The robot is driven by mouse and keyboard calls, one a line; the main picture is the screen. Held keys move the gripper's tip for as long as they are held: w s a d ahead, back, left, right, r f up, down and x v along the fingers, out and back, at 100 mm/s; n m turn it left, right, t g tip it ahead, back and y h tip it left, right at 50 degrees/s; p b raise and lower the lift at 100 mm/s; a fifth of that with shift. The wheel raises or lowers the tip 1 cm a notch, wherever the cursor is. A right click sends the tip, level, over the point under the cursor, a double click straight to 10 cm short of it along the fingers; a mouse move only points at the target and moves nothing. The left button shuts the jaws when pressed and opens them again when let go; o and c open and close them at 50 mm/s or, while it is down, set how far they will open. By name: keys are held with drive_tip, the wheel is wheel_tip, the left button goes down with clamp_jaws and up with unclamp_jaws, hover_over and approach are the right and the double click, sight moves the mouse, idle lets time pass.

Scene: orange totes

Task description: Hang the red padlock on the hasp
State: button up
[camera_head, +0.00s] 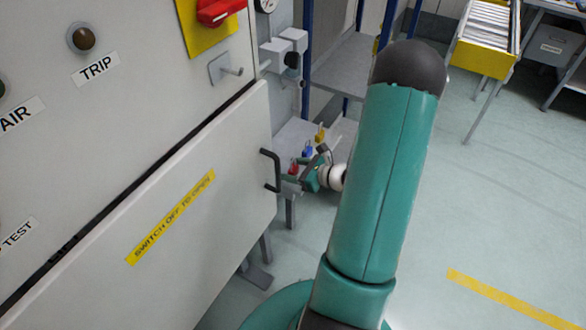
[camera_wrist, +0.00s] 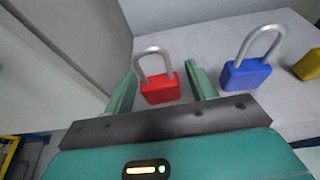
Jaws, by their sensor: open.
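The red padlock (camera_wrist: 160,88) stands upright on a light grey shelf, its grey shackle up. In the wrist view it shows between the two fingers of my gripper (camera_wrist: 160,72), which is open with a gap visible on either side. The padlock's lower edge is close to the gripper's dark crossbar. In the head view the red padlock (camera_head: 293,167) is small and partly covered beside my gripper (camera_head: 303,176). A grey plate with a protruding peg (camera_head: 228,70), which looks like the hasp, is on the cabinet front above the door.
A blue padlock (camera_wrist: 246,74) stands right of the red one, with a yellow padlock (camera_wrist: 308,65) beyond it. The cabinet door (camera_head: 150,210) is closed, and its dark handle (camera_head: 268,170) sticks out near my gripper. A red switch handle (camera_head: 220,10) is above the plate.

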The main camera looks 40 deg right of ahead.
sight(293, 159)
drive_tip(key=shift+c, duration=0.5)
drive_tip(key=c, duration=0.7)
drive_tip(key=shift+r, duration=2.5)
drive_tip(key=shift+c, duration=0.2)
drive_tip(key=s+d, duration=0.3)
drive_tip(key=s, duration=0.6)
drive_tip(key=shift+s+d, duration=0.2)
drive_tip(key=shift+s, duration=0.05)
